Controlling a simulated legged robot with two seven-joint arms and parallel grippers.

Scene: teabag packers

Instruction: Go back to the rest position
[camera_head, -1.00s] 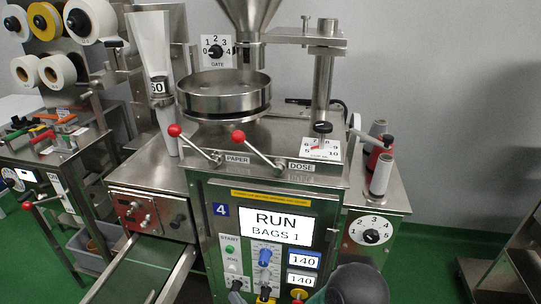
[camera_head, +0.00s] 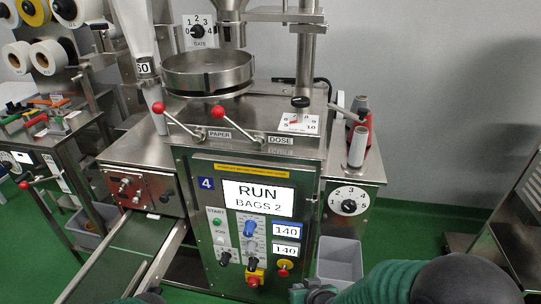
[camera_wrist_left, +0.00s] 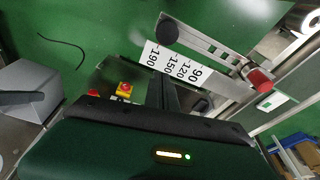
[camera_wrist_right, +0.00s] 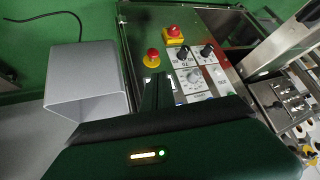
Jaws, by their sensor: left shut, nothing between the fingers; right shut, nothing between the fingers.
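The machine panel (camera_head: 255,232) stands in front of me, and its display (camera_head: 257,199) reads RUN, BAGS 2. My right arm comes in from the bottom right in the head view. My right gripper (camera_head: 313,292) is low in front of the panel, apart from the knobs. Its dark fingers are together and empty in the right wrist view (camera_wrist_right: 158,90).
A green-belted chute (camera_head: 125,262) slopes out at the left, with a small pale piece (camera_head: 153,216) at its upper end. A grey bin (camera_head: 340,262) stands right of the panel. Red-knobbed levers (camera_head: 159,108) stick out above the panel. Green floor is open at the right.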

